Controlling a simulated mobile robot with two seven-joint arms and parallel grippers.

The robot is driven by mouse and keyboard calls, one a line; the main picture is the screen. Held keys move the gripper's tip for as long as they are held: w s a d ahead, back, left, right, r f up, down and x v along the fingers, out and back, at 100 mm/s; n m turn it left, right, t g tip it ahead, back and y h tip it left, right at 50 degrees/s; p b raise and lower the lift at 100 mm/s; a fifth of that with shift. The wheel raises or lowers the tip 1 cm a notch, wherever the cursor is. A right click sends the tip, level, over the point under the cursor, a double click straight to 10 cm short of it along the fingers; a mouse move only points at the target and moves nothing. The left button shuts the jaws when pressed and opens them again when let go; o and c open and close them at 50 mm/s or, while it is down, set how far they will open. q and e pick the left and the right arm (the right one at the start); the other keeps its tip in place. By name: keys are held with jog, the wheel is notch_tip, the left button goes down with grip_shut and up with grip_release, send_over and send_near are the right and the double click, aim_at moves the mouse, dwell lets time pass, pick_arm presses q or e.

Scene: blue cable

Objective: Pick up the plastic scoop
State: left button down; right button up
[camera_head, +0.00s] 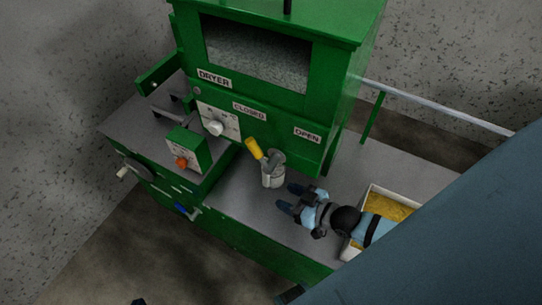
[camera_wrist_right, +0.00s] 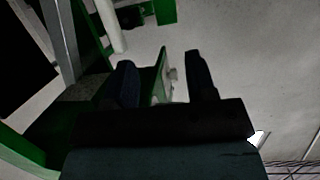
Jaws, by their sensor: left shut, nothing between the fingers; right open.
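The plastic scoop (camera_head: 254,148) stands tilted in a small grey cup (camera_head: 273,178) on the grey worktop, its yellow handle pointing up and left. The scoop's lower end is partly hidden by the cup. My right gripper (camera_head: 288,198) is just to the right of and in front of the cup, fingers apart and empty, not touching the scoop. Its open fingers also show in the right wrist view (camera_wrist_right: 163,82), where I cannot make out the scoop. Only a small dark tip of my left gripper (camera_head: 138,301) shows at the bottom edge; it is shut and empty.
The green dryer (camera_head: 342,75) rises behind the cup. A green control box with a red knob (camera_head: 181,163) is to the left. A white tray (camera_head: 373,189) with yellow contents lies at the right, partly hidden by my right arm.

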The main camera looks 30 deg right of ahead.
jog(key=w+d+f+n+t+y+b, duration=0.1)
jog(key=w+d+f+t+y+b, duration=0.2)
jog(key=d+b, duration=0.45)
jog(key=d+f+x, duration=0.1)
jog(key=x, duration=1.4)
jog(key=shift+w+g+h, duration=0.3)
jog(key=shift+w+g, duration=0.1)
jog(key=shift+r, duration=0.15)
jog(key=shift+c, duration=0.9)
jog(key=c, duration=0.7)
pick_arm(q)
notch_tip(320, 180, down, 8)
jog(key=d, duration=0.1)
jog(key=shift+w, duration=0.3)
pick_arm(e)
grip_shut()
jog(key=shift+r, duration=0.15)
